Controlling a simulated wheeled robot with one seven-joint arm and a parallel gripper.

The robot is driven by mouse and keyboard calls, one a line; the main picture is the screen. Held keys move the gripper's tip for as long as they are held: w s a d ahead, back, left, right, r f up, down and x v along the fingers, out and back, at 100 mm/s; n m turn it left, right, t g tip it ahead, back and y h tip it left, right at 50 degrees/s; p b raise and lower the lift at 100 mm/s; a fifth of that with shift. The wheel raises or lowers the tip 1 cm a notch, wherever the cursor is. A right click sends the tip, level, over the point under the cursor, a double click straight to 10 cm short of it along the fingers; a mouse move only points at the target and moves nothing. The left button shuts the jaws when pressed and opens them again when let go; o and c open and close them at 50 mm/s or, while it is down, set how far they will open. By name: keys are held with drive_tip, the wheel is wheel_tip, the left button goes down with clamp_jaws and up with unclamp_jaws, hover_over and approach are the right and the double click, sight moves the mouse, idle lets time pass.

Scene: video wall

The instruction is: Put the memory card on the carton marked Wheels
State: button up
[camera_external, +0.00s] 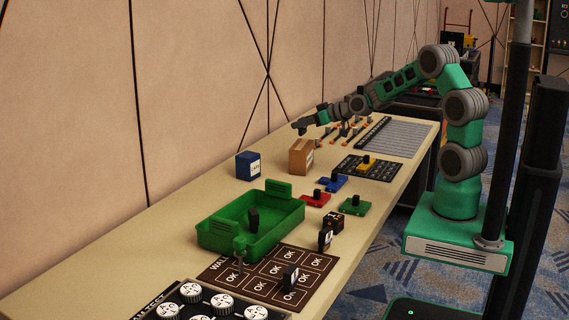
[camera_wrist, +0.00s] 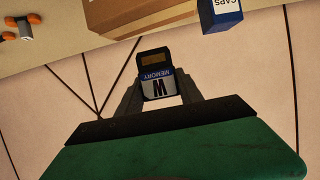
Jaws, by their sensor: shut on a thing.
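My gripper (camera_external: 300,126) is shut on the memory card (camera_wrist: 156,77), a dark card with a white and blue label reading "MEMORY" and a large "W". It is held between the two fingertips in the wrist view. In the external view the gripper hangs in the air above the table, just above the brown carton in the picture; the card is too small to make out there. The brown carton (camera_external: 301,157) stands on the table with a small label I cannot read; it also shows in the wrist view (camera_wrist: 140,14). No "Wheels" marking is legible.
A blue box (camera_external: 248,167), labelled "CAPS" in the wrist view (camera_wrist: 222,16), stands left of the carton. A green tray (camera_external: 270,236), coloured blocks with black knobs and a dark "OK" board (camera_external: 225,270) lie nearer the camera. The table's left strip (camera_external: 190,208) is clear.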

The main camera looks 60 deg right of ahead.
sight(304, 131)
drive_tip(key=shift+w+f, duration=0.2)
drive_tip(key=shift+f, duration=1.6)
drive_tip(key=shift+f, duration=0.1)
drive_tip(key=shift+f, duration=0.15)
drive_tip(key=o, duration=1.4)
drive_tip(key=shift+c, duration=0.2)
